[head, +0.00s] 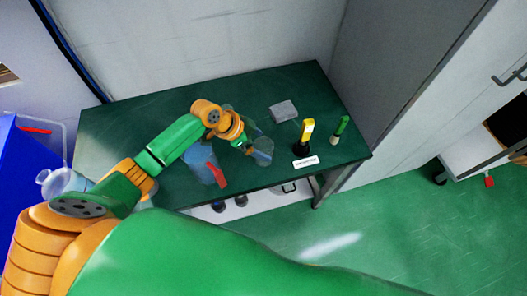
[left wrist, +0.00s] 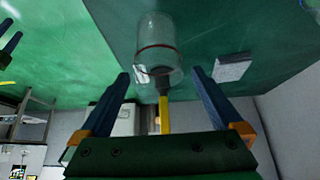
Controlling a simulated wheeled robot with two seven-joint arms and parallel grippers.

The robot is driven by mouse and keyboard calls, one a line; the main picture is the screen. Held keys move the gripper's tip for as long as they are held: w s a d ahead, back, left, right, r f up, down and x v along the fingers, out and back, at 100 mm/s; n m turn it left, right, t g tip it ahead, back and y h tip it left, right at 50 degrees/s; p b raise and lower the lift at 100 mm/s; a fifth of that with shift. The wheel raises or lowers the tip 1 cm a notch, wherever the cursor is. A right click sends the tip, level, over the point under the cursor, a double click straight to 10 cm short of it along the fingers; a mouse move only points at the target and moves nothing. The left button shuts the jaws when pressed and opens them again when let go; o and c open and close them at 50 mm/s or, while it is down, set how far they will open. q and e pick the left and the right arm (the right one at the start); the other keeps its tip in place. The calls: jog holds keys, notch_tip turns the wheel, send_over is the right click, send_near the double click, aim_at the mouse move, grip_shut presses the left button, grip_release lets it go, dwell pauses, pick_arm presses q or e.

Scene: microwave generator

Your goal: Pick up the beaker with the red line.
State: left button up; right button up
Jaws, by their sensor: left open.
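The beaker with the red line (left wrist: 157,30) is clear glass and stands on the dark green table (head: 110,130). In the left wrist view its red ring shows, and it lies just beyond and between my fingertips. In the head view a clear glass vessel (head: 263,154) beside my gripper seems to be this beaker; its red line cannot be made out there. My left gripper (left wrist: 160,76) is open and empty, with a blue finger to each side. In the head view my left gripper (head: 248,148) is partly hidden by its own wrist. My right gripper is not in view.
A yellow-and-black item (head: 307,130), a green-handled item (head: 341,127), a white label (head: 306,162) and a grey block (head: 284,111) are right of the beaker. A bluish clear object (head: 199,163) and a red piece (head: 217,175) are left. A wall borders the table's back.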

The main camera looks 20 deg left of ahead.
pick_arm(q)
jog(key=shift+s+r, duration=0.1)
jog(key=shift+s, duration=0.05)
jog(key=c, duration=1.2)
grip_shut()
